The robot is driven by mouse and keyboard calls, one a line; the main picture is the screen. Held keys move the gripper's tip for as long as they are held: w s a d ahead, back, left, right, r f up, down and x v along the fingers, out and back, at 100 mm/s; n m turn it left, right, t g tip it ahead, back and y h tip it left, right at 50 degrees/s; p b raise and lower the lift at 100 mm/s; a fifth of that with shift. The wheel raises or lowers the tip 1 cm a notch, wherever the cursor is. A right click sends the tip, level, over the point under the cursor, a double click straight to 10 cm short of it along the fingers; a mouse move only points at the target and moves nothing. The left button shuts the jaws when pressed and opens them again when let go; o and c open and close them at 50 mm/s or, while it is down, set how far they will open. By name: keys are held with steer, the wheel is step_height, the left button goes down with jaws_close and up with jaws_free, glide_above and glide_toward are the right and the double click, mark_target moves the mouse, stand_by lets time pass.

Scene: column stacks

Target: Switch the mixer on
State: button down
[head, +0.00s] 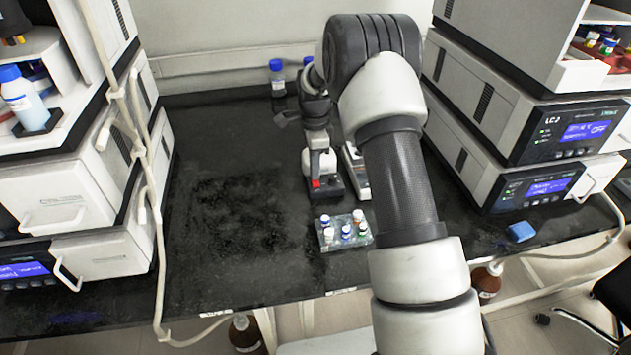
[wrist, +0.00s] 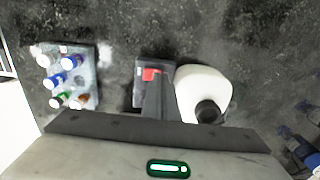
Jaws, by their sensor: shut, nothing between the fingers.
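The mixer (head: 328,160) is a small device with a dark base and white upper part, standing on the black bench. A red switch (head: 316,184) sits on the front of its base. In the wrist view, the mixer's white round body (wrist: 203,84) is right of the red switch (wrist: 151,74). My gripper (wrist: 156,82) is shut and empty, its dark fingertips right at the red switch in that view. I cannot tell whether they touch it, or which way the switch is set. In the head view, my arm and hand partly cover the mixer's top.
A clear rack of several capped vials (head: 343,231) stands in front of the mixer. A pale flat device (head: 355,172) is to its right. Blue-capped bottles (head: 277,78) stand behind. Stacked instruments flank both sides. The bench left of the mixer (head: 235,210) is clear.

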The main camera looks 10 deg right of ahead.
steer(key=shift+r+p, duration=1.25)
steer(key=shift+r, duration=1.05)
steer(key=s+r+n+t, duration=0.1)
steer(key=s+r+n, duration=0.4)
steer(key=r, duration=0.5)
steer(key=s+r+n+t, duration=0.2)
steer(key=s+r+n, duration=0.1)
steer(key=s+r, duration=0.65)
steer(key=s+r+n+t, duration=0.1)
steer(key=s+r+n, duration=0.3)
steer(key=s, duration=0.6)
steer(key=s+r+n+t, duration=0.1)
steer(key=s+n+t, duration=0.1)
steer(key=s+n, duration=0.6)
step_height(320, 180, up, 12)
steer(key=s+m+p, duration=0.2)
steer(key=p, duration=1)
steer(key=shift+s+r, duration=0.2)
